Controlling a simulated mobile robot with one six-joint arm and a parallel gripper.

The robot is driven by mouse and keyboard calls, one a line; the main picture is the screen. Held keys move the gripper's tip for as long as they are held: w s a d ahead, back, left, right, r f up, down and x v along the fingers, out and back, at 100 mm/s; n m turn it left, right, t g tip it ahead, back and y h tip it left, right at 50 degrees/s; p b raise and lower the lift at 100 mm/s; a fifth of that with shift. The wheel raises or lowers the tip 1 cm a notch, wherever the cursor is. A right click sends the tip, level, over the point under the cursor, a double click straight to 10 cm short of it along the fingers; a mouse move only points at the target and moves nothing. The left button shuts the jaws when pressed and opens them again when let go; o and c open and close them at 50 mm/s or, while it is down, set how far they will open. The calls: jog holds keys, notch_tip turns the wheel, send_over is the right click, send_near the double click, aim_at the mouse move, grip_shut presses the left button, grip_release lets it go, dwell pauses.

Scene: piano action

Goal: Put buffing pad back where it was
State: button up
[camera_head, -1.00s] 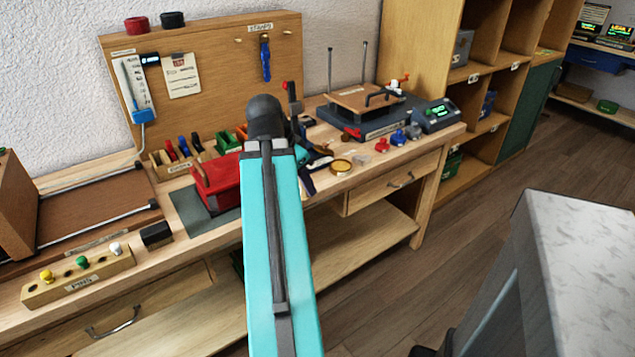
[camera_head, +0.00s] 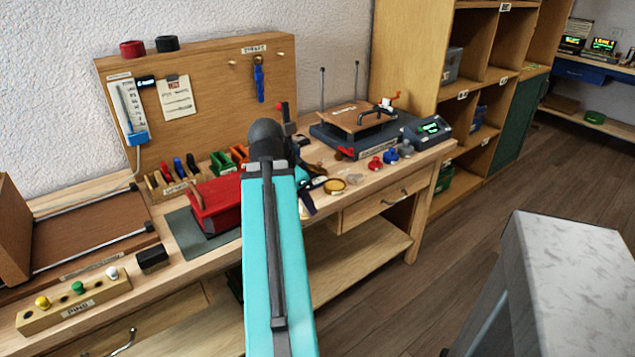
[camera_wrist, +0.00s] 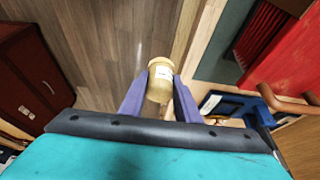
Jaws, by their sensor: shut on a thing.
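In the wrist view my gripper (camera_wrist: 160,100) is shut on a pale tan, rounded piece with a small white label, which I take to be the buffing pad (camera_wrist: 160,83). The piece sits between the two purple-blue fingers, with wooden floor behind it. In the head view my turquoise arm reaches over the front of the workbench (camera_head: 180,285) and hides most of the gripper. The held piece cannot be made out there. I cannot tell from the pictures which spot the pad came from.
A red box with a wooden handle (camera_head: 214,205) stands on a grey-green mat just left of my arm. A round amber dish (camera_head: 335,186) and coloured knobs (camera_head: 375,163) lie to the right. A pins block (camera_head: 72,303) is at the left. A grey counter (camera_head: 575,270) stands front right.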

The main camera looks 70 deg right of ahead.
jog(key=shift+d+p, duration=0.9)
jog(key=shift+p, duration=3.05)
jog(key=d+p, duration=0.1)
jog(key=d, duration=0.3)
jog(key=w+d+f, duration=0.1)
jog(key=d, duration=0.3)
jog(key=d+p, duration=0.1)
jog(key=d, duration=0.4)
jog(key=shift+w+d+f+p, duration=0.1)
jog(key=shift+w+f+p, duration=0.15)
jog(key=shift+w+p, duration=0.05)
jog(key=shift+f+p, duration=0.6)
jog(key=shift+f, duration=1.15)
jog(key=shift+f, duration=0.1)
jog(key=o, duration=0.9)
jog(key=shift+o, duration=0.2)
jog(key=shift+r, duration=0.2)
